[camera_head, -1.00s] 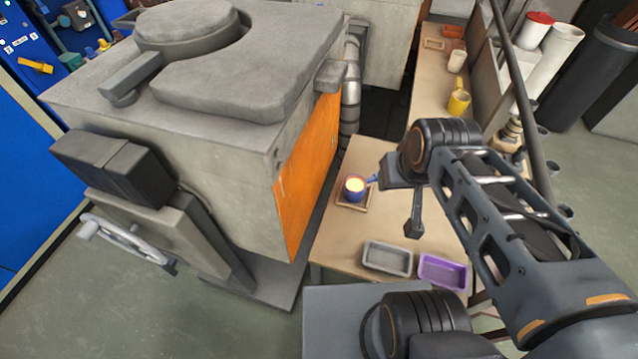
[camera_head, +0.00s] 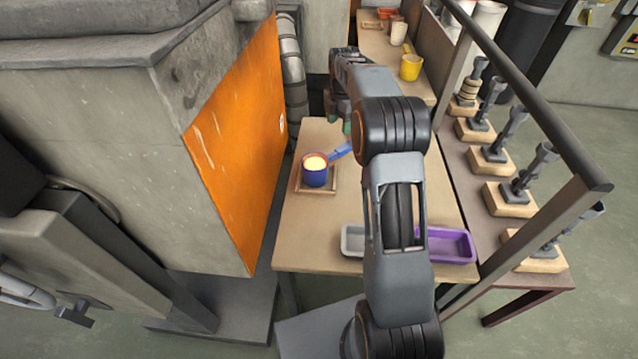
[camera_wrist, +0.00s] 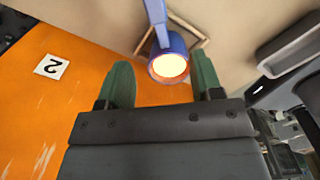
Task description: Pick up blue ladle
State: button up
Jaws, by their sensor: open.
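The blue ladle (camera_head: 315,177) stands upright on a small wooden tray (camera_head: 299,189) on the table, with glowing yellow contents. Its blue handle (camera_head: 341,151) points right and away, toward my arm. My gripper (camera_head: 346,124) is partly hidden behind my arm, near the far end of the handle. In the wrist view the ladle (camera_wrist: 168,62) lies beyond and between the green fingertips of my open gripper (camera_wrist: 160,75), nearer the right finger. Nothing is between the fingers, and the handle runs up out of the picture.
The furnace with its orange side panel (camera_head: 240,130) stands close left of the table (camera_head: 300,240). A grey tray (camera_head: 352,240) and a purple tray (camera_head: 450,245) lie at the near edge. A rail and a rack of tools (camera_head: 510,190) stand on the right. A yellow mug (camera_head: 411,68) is farther back.

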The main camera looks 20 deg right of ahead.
aim_at(338, 156)
jog(key=f, duration=0.3)
jog(key=f+b, duration=0.1)
jog(key=f, duration=0.4)
jog(key=shift+w+d+f+b, duration=0.2)
jog(key=shift+d+f+b, duration=0.1)
jog(key=shift+f, duration=0.1)
jog(key=shift+a+f+b, duration=0.1)
jog(key=shift+f+b, duration=0.55)
jog(key=shift+f, duration=2.35)
jog(key=c, duration=1)
grip_shut()
jog(key=shift+r, duration=0.15)
